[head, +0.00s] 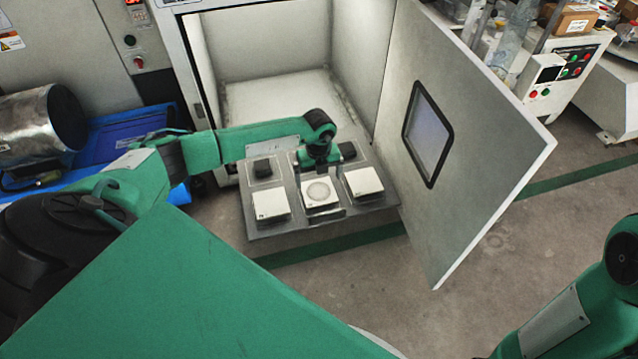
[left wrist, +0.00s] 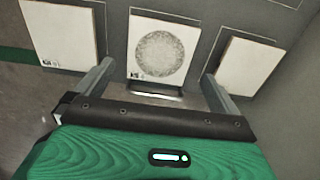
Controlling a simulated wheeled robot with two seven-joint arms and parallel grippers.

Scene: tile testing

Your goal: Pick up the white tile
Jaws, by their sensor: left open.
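Three square white tiles lie in a row on a grey tray (head: 293,224) in front of the open chamber. The middle tile (head: 321,195) bears a round grey speckled patch; it also shows in the left wrist view (left wrist: 161,50). The left tile (head: 270,204) and the right tile (head: 363,182) look plain. My left gripper (head: 321,172) is above the tray at the back edge of the middle tile. In the left wrist view its open fingers (left wrist: 155,80) stand apart on either side of the middle tile, with nothing held between them. Whether the fingers touch the tray cannot be told.
The open chamber (head: 270,45) is behind the tray. Its door (head: 465,130) with a dark-framed window stands swung out to the right, close to the tray. A metal cylinder (head: 25,125) rests on a blue surface at the left. Open floor lies in front of the tray.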

